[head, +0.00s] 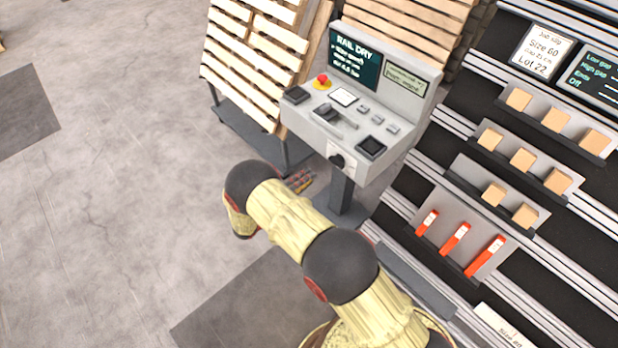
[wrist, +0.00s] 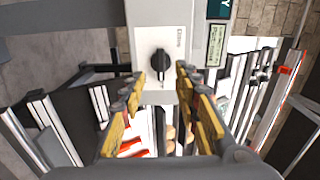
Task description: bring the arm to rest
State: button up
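My gripper (wrist: 160,76) is open in the wrist view, its two yellow-padded fingers spread apart with nothing between the pads. A black rotary knob (wrist: 160,63) on a white plate shows beyond and between the fingertips, with a gap on each side. In the head view my arm (head: 290,215) reaches from the bottom edge up toward the grey console (head: 395,145) and bends down at the left. The same knob (head: 338,160) is on the console's front face. My gripper is mostly hidden in the head view, with a bit of its fingers (head: 299,180) showing below the console.
Wooden pallets (head: 255,55) stand behind the console. At right, a rack with rails (head: 560,265) holds several wooden blocks (head: 522,159) and red-orange pieces (head: 455,238). A screen (head: 355,60) tops the console. The concrete floor (head: 100,200) at left is clear.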

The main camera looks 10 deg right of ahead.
dwell(0.4)
jog(key=s+d+f+m+g, duration=0.4)
jog(key=s+f+m+g, duration=0.1)
jog(key=s+m, duration=0.35)
jog(key=s+d+r+m+g+y, duration=0.2)
jog(key=s+r+m+g, duration=0.4)
jog(key=m, duration=0.4)
jog(key=s+d+r+m+t+y, duration=0.2)
jog(key=s+r+m+y, duration=0.2)
jog(key=r, duration=0.9)
jog(key=s+d+r+m+t+y, duration=0.2)
jog(key=s+r+m+y, duration=0.2)
jog(key=s+r+m, duration=0.5)
jog(key=s+d+r+m+t+y, duration=0.2)
jog(key=s+r+m+y, duration=0.2)
jog(key=s+r+m, duration=0.3)
notch_tip(320, 180, up, 10)
jog(key=m, duration=0.5)
jog(key=shift+f+y, duration=0.2)
jog(key=shift+y, duration=0.1)
